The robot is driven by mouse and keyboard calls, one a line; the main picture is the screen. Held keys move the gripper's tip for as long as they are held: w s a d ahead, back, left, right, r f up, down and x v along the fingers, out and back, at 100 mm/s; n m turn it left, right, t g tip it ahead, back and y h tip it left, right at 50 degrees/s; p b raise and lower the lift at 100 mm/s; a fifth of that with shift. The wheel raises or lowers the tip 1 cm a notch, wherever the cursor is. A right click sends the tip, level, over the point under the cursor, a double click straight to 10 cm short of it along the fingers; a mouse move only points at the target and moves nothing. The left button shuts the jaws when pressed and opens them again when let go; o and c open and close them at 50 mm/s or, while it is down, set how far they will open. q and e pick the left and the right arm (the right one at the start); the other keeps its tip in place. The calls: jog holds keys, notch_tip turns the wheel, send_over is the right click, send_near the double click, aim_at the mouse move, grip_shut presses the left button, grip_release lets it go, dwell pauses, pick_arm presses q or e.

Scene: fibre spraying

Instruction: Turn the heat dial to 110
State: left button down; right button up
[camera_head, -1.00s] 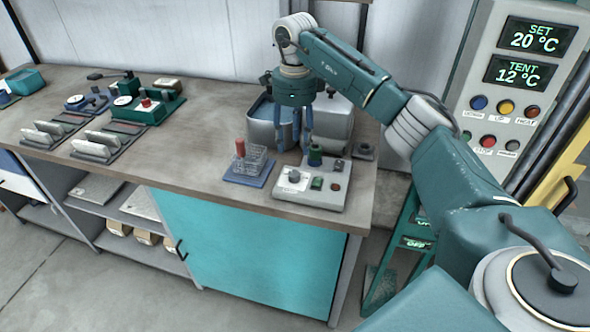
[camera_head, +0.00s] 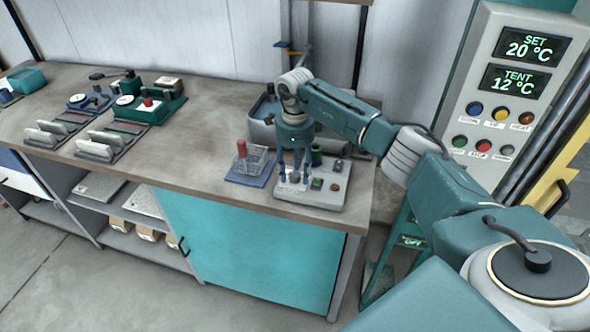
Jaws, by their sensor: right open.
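A grey control box (camera_head: 312,195) sits near the front right corner of the bench. A small dial (camera_head: 294,178) with a pale label stands at its left; its marks are too small to read. My right gripper (camera_head: 294,177) points down over the left part of the box, open, with its blue fingers around or just in front of the dial. I cannot tell whether they touch it. A green button (camera_head: 317,184) and a red button (camera_head: 335,187) are to the dial's right. My left gripper is not in view.
A clear rack with a red-topped item (camera_head: 242,150) stands on a blue base just left of the box. A metal basin (camera_head: 262,130) is behind. A wall panel (camera_head: 487,110) reads SET 20 °C and TENT 12 °C. Several devices stand on the bench's left.

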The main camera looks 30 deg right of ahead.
jog(key=shift+c, duration=0.6)
grip_shut()
jog(key=shift+m, duration=0.3)
jog(key=m, duration=0.3)
jog(key=shift+m+b, duration=0.3)
jog(key=m, duration=0.3)
jog(key=shift+m, duration=0.3)
jog(key=m, duration=0.4)
jog(key=shift+m, duration=2)
